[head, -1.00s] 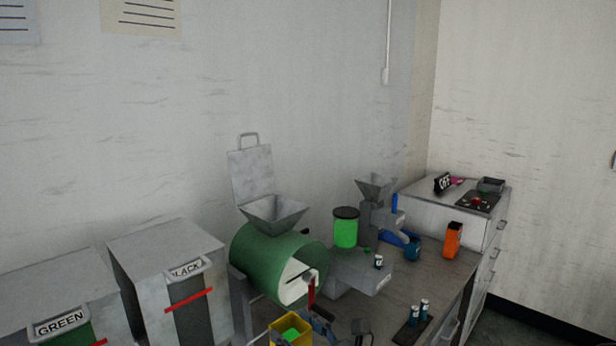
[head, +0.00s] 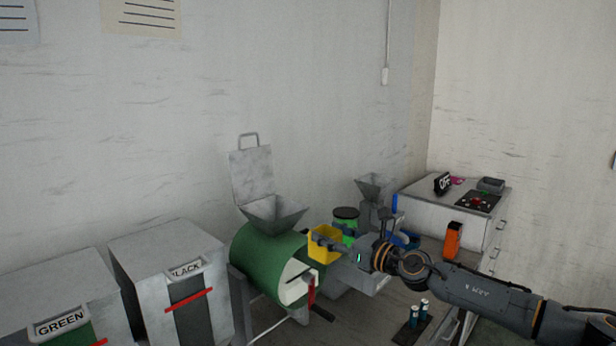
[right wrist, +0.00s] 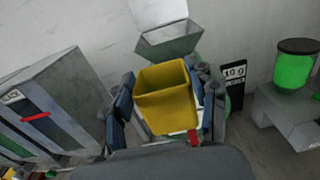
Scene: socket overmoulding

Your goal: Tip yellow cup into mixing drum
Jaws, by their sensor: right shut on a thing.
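My right gripper (head: 322,240) is shut on the yellow cup (head: 324,252). The cup is held up beside the right end of the green mixing drum (head: 262,258), to the right of its grey hopper (head: 275,213). In the right wrist view the cup (right wrist: 165,100) sits between the fingers of the right gripper (right wrist: 168,98), close to upright, mouth facing the camera. Its inner walls show yellow; I cannot see contents. The hopper (right wrist: 168,44) shows beyond the cup there, with its lid raised. My left gripper is not in view.
Grey bins labelled GREEN (head: 60,300) and BLACK (head: 165,270) stand left of the drum. A green-filled jar (head: 346,213) is partly hidden behind my right gripper. An orange container (head: 453,240) and small vials (head: 418,312) are on the bench around my right arm.

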